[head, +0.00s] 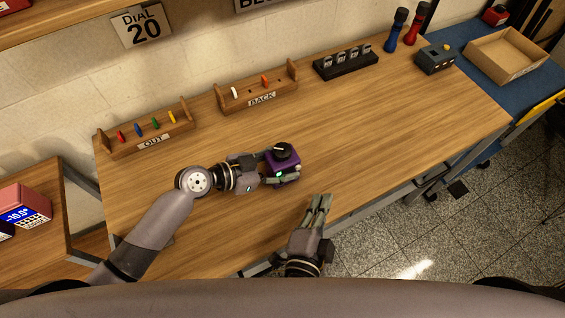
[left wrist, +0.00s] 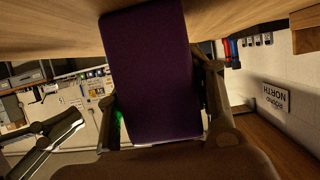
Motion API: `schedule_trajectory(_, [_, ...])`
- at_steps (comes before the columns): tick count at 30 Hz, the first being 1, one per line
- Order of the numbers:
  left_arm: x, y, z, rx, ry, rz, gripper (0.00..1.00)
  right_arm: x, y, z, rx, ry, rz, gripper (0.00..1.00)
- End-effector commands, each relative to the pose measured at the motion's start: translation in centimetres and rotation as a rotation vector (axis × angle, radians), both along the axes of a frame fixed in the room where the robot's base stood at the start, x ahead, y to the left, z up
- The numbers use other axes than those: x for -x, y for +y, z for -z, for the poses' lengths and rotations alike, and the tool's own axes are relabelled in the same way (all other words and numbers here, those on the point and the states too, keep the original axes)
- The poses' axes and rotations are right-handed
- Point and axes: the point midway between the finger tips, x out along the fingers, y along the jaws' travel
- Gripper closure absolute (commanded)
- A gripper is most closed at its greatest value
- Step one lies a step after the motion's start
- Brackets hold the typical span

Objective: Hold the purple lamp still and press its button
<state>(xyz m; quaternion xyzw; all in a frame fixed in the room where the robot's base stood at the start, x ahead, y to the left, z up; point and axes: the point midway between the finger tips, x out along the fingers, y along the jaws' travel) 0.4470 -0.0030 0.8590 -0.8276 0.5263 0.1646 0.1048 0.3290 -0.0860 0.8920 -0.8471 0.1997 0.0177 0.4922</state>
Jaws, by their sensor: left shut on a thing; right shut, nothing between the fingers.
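The purple lamp (head: 284,165) stands on the wooden workbench, with a black round part on its top and a small green glow low on its side. In the left wrist view, its plain purple side (left wrist: 152,75) fills the middle between the fingers. My left gripper (head: 278,166) is shut on the lamp from its left side. My right gripper (head: 322,204) is shut and empty, near the bench's front edge, to the right of and below the lamp, apart from it. I cannot make out the button clearly.
Behind stand the OUT rack (head: 147,137) with coloured pegs, the BACK rack (head: 257,92) and a black key holder (head: 345,64). A grey box (head: 434,60), two torches and an open cardboard tray (head: 505,55) are at the far right. The bench right of the lamp is clear.

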Motion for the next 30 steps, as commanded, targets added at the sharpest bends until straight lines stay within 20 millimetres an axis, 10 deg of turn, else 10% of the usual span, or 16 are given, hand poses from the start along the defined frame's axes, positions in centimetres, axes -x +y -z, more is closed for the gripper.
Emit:
schedule_trajectory(3, [0.0, 0.0, 0.0, 0.000, 0.000, 0.001, 0.84, 0.0, 0.0, 0.0, 0.000, 0.000, 0.000, 1.00])
schedule_trajectory(4, [0.0, 0.0, 0.0, 0.000, 0.000, 0.001, 0.52, 0.0, 0.0, 0.0, 0.000, 0.000, 0.000, 1.00])
schedule_trajectory(14, [0.0, 0.0, 0.0, 0.000, 0.000, 0.000, 0.30, 0.0, 0.0, 0.0, 0.000, 0.000, 0.000, 1.00])
schedule_trajectory(30, [1.1, 2.4, -0.9, -0.004, 0.001, -0.001, 0.29, 0.0, 0.0, 0.0, 0.000, 0.000, 0.000, 1.00])
